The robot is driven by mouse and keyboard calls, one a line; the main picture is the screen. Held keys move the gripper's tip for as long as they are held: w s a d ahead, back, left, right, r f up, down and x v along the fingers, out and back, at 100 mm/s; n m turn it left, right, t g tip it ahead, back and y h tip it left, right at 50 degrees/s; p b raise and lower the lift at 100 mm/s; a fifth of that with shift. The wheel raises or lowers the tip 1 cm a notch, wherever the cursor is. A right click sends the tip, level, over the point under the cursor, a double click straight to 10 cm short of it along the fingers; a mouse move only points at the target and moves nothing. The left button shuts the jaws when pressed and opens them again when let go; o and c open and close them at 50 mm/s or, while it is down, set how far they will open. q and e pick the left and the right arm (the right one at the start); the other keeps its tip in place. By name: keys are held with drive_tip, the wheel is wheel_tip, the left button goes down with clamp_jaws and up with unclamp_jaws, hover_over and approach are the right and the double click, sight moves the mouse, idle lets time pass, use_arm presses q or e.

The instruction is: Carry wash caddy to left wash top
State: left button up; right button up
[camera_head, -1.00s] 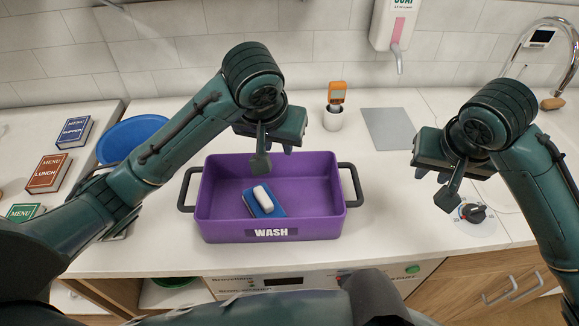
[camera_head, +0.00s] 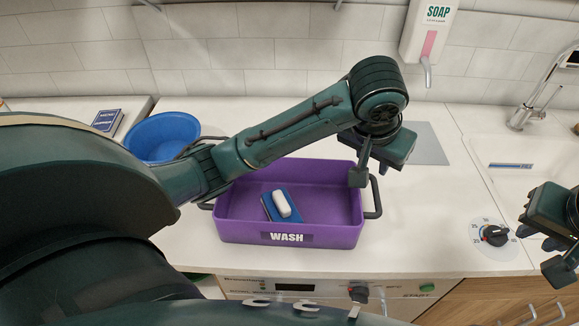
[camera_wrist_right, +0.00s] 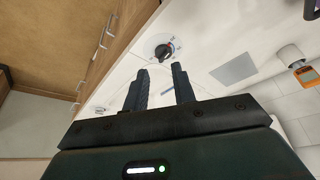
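The purple wash caddy (camera_head: 335,232), labelled WASH, stands upright on the white counter top (camera_head: 420,225). A white soap bar (camera_head: 282,204) rests on a blue item (camera_head: 268,207) inside it. The caddy's right handle (camera_head: 376,198) shows; its left handle is partly hidden by my left arm. My left gripper (camera_head: 376,168) hangs above the caddy's back right corner, apparently not touching it; its fingers are too small to judge. My right gripper (camera_head: 540,238) is at the right edge, well away from the caddy. In the right wrist view its fingers (camera_wrist_right: 161,88) stand apart with nothing between.
A blue basin (camera_head: 163,135) stands behind left of the caddy, near a blue menu book (camera_head: 107,121) on the left top. A grey mat (camera_head: 428,145) lies behind right. A dial (camera_head: 494,236) and tap (camera_head: 520,118) are at right. A soap dispenser (camera_head: 428,32) hangs on the wall.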

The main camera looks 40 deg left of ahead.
drive_tip(key=v, duration=1)
drive_tip(key=shift+a+r, duration=0.2)
drive_tip(key=shift+a, duration=0.15)
